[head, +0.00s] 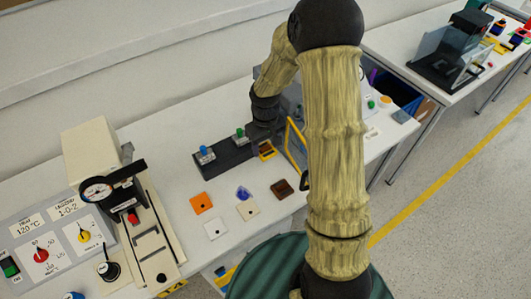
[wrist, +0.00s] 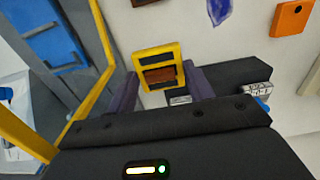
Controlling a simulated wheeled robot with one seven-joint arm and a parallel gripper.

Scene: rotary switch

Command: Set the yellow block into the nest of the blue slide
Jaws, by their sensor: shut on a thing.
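The yellow block (wrist: 168,56) has dark slots and a brown middle. In the wrist view it sits between the two fingers of my gripper (wrist: 159,74), which is shut on it. In the head view the yellow block (head: 266,151) shows just below my gripper (head: 264,142), beside the right end of a black rail (head: 222,160). The blue slide (head: 205,153), a pale piece with a blue knob, is at the rail's left end. It also shows in the wrist view (wrist: 257,90), partly hidden by my gripper body. Its nest is too small to make out.
A green-knobbed slide (head: 240,134) is on the same rail, close to my gripper. A yellow-framed case (head: 295,146) stands just right of it. Orange (head: 201,203), blue (head: 243,193), white, beige and brown pieces lie in front. A gauge machine (head: 97,191) stands left.

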